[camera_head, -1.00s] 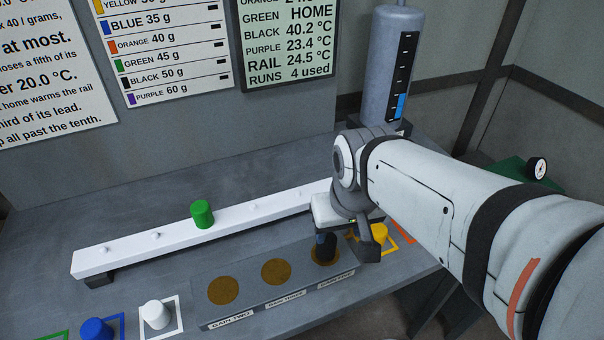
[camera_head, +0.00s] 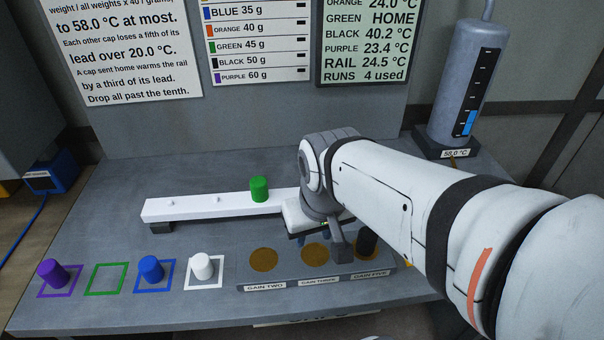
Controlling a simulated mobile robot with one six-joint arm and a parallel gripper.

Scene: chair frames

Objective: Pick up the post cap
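The task's "post cap" carries no label that I can read. A green cap (camera_head: 259,189) stands upright on the white rail (camera_head: 190,208), to the left of and behind my gripper. A black cap (camera_head: 367,243) stands on the right-hand spot marked GAIN FIVE, partly covered by my arm. My gripper (camera_head: 320,243) hangs over the middle spot of the grey block, pointing down. Its two fingers look spread, with the brown disc (camera_head: 315,254) visible between them and nothing held. It is apart from the green cap. My wrist hides the rail's right part.
White (camera_head: 201,267), blue (camera_head: 150,269) and purple (camera_head: 52,272) caps stand in coloured squares at the front left. The green square (camera_head: 106,279) is empty. A grey cylinder gauge (camera_head: 467,90) stands at the back right. The bench behind the rail is clear.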

